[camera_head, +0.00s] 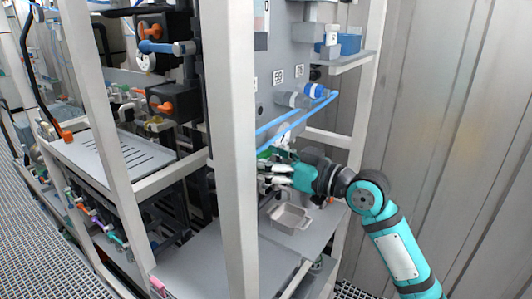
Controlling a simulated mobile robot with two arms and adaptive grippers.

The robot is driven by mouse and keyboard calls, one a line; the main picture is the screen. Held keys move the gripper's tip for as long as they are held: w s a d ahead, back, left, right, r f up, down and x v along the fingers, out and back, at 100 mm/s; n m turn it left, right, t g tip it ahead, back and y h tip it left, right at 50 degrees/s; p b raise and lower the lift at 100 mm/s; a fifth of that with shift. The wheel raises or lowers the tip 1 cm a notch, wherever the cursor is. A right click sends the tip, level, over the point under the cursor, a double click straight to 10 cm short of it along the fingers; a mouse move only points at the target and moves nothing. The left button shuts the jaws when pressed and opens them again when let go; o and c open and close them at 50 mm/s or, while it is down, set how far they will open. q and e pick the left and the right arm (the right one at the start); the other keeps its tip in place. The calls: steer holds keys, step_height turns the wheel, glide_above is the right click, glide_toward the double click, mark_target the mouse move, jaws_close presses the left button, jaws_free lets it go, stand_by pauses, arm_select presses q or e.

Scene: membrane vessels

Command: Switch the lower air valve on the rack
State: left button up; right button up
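My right arm comes in from the lower right, and its teal gripper (270,172) reaches into the rack (236,150) behind the front post. Its pale fingers are beside a small green part (265,153), partly behind the post. I cannot tell whether they touch it or how far apart they are. Above are a blue fitting (314,90) and a grey fitting (290,99) on the grey panel, with two blue air tubes (300,122) running down-left. Which part is the lower air valve is not clear. My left gripper is not in view.
A pale square tray (291,218) sits on the lower shelf below my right gripper. Rack posts stand close around the arm. A corrugated wall (455,110) is at the right.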

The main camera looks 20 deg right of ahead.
steer(key=c, duration=1.2)
steer(key=n+b, duration=0.5)
steer(key=n, duration=0.2)
steer(key=shift+d, duration=0.1)
steer(key=shift+n, duration=1.9)
steer(key=n+p, duration=0.1)
steer(key=n, duration=0.2)
steer(key=shift+r+n, duration=0.1)
steer(key=shift+n, duration=0.2)
steer(key=shift+n+p, duration=0.4)
steer(key=shift+n, duration=0.5)
